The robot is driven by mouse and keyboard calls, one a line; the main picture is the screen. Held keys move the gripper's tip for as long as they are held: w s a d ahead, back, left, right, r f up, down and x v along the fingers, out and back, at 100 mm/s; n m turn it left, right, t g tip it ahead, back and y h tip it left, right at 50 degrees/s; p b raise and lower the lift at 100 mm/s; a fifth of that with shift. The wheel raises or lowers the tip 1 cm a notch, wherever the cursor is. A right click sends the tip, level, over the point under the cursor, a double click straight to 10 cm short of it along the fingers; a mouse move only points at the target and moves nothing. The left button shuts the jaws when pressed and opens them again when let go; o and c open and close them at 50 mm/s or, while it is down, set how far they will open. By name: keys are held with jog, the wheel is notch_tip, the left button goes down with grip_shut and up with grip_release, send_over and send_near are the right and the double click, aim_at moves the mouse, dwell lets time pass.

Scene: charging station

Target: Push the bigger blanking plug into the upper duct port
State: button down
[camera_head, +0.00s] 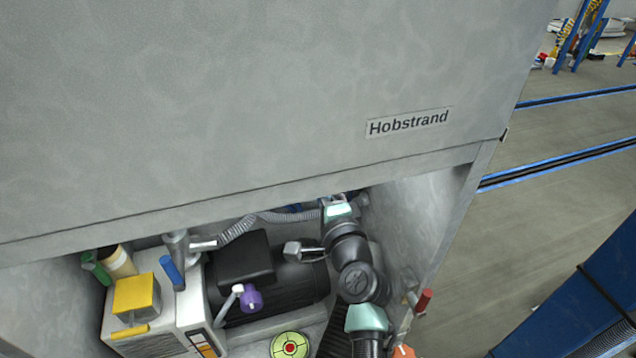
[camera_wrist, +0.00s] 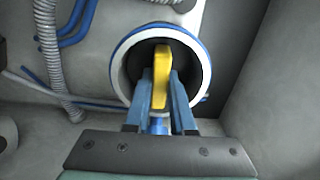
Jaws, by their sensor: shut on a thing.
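In the wrist view, my gripper (camera_wrist: 160,88) is shut on a narrow yellow piece (camera_wrist: 160,62), which I take to be the grip of the bigger blanking plug. It stands upright between the two blue-grey fingers. Around it is a round duct port (camera_wrist: 203,58) with a blue and white rim and a dark inside. The yellow piece lies within the port's outline, a little below its top. How deep it sits, and the plug's body, I cannot tell. In the head view, my gripper is mostly hidden under the panel edge, and the port does not show.
A large grey panel (camera_head: 250,90) marked Hobstrand overhangs the bay. Below are a black motor-like unit (camera_head: 285,292), a box with a yellow block (camera_head: 137,296) and a grey corrugated hose (camera_head: 238,230). In the wrist view, a hose (camera_wrist: 52,60) and blue pipes (camera_wrist: 75,25) run left of the port.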

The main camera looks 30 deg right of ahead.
jog(key=shift+w, duration=0.1)
jog(key=c, duration=0.7)
grip_release()
jog(key=b+v, duration=0.1)
jog(key=v, duration=1.2)
jog(key=shift+b, duration=0.35)
